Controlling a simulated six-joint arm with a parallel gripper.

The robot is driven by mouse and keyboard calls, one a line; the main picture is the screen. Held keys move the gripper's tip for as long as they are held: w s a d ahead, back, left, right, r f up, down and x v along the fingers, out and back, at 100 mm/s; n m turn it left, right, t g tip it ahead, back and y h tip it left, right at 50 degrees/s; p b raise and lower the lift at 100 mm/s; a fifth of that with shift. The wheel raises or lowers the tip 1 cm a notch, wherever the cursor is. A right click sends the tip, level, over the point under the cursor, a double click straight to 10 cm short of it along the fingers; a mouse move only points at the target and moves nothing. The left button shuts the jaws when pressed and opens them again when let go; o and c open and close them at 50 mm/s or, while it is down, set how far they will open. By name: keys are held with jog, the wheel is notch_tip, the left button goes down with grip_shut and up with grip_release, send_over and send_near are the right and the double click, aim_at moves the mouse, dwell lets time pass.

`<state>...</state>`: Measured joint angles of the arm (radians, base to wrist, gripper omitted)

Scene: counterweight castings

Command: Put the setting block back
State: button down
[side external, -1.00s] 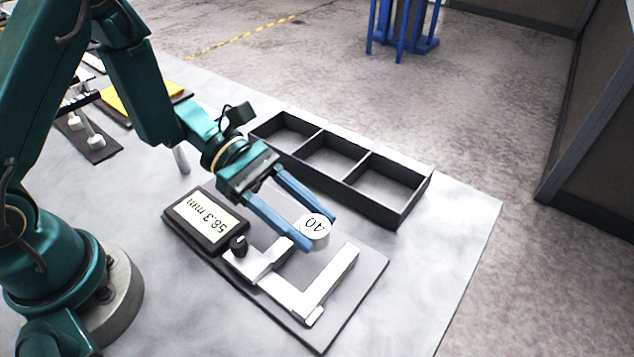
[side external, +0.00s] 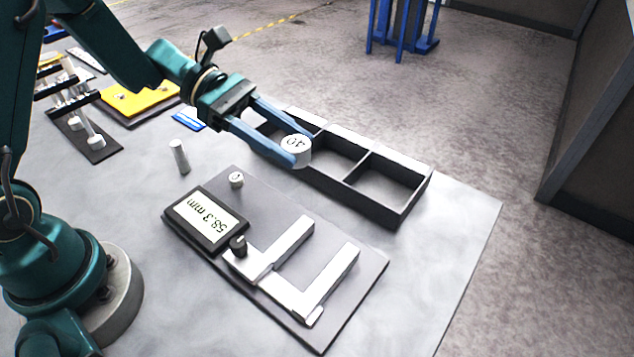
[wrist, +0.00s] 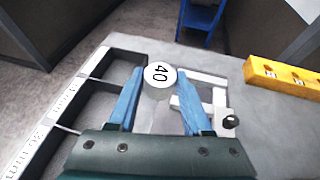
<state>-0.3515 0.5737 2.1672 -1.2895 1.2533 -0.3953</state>
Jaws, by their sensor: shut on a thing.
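The setting block, a short white-grey cylinder marked 40 (side external: 296,149), is held between the blue fingers of my gripper (side external: 292,150). It also shows between the fingertips in the wrist view (wrist: 160,76). My gripper is shut on it and is up near the black three-compartment tray (side external: 402,212), in front of its left and middle compartments in the side view. The caliper-like gauge (side external: 290,290) lies on a grey plate with its jaws apart and nothing between them. Its display (side external: 205,219) reads 58.3 mm.
A small round piece (side external: 236,180) sits on the plate's far corner. A yellow board (side external: 140,98) and a rack with hanging weights (side external: 85,120) are at the left. The tray's right compartment looks empty.

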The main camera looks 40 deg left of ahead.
jog(key=s+d+m+g, duration=0.1)
jog(key=d+g, duration=0.1)
jog(key=d, duration=0.7)
send_over(378, 306)
notch_tip(378, 306, down, 7)
jog(key=shift+a+f, duration=0.1)
jog(key=shift+f, duration=2.15)
jog(key=shift+h, duration=0.3)
jog(key=shift+c, duration=1.6)
grip_release()
jog(key=shift+f, duration=0.15)
